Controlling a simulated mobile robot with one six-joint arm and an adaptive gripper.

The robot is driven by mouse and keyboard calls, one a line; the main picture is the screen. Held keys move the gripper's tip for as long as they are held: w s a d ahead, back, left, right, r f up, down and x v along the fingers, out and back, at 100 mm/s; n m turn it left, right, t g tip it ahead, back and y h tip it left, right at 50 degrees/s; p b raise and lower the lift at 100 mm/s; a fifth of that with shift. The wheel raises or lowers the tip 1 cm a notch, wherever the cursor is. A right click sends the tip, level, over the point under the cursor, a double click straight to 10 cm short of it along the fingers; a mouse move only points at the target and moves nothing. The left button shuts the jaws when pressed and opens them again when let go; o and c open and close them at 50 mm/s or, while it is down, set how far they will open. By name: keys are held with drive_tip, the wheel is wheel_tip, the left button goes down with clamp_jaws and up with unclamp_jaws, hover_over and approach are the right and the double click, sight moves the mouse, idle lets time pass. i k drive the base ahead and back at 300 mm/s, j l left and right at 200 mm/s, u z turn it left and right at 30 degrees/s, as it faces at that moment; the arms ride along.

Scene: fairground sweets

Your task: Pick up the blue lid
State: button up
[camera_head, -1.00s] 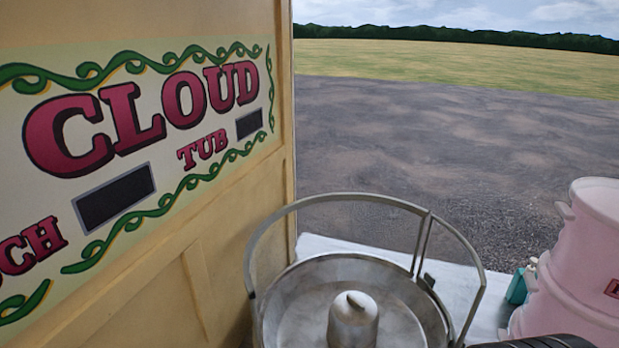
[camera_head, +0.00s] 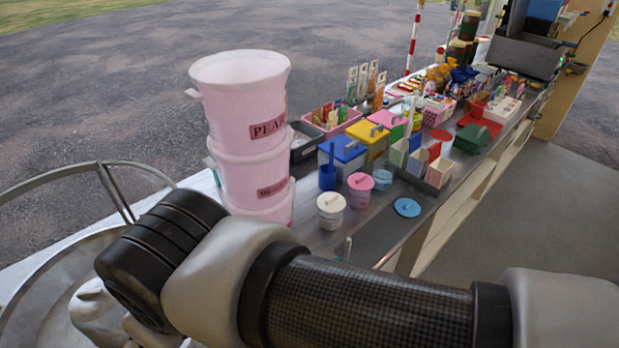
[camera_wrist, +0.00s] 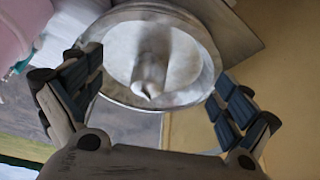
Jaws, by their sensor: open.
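A small round blue lid (camera_head: 407,207) with a pale knob lies flat on the counter near its front edge in the head view. It is just right of a pink-lidded tub (camera_head: 360,190) and a white-lidded tub (camera_head: 331,211). My gripper (camera_wrist: 157,75) is open and empty in the wrist view, its dark padded fingers spread wide. It is over the round metal bowl (camera_wrist: 118,78) with a central spindle, well away from the blue lid. The lid does not show in the wrist view.
A tall stack of pink tubs (camera_head: 240,90) stands between the metal bowl (camera_head: 30,235) and the small tubs. A blue-topped box (camera_head: 343,150), coloured boxes and a blue cup (camera_head: 327,177) crowd the counter behind the lid. Bare counter (camera_head: 375,232) lies left of the lid.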

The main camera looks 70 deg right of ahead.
sight(409, 208)
drive_tip(key=k+l+z, duration=0.45)
drive_tip(key=k+z, duration=0.15)
drive_tip(key=z, duration=1.65)
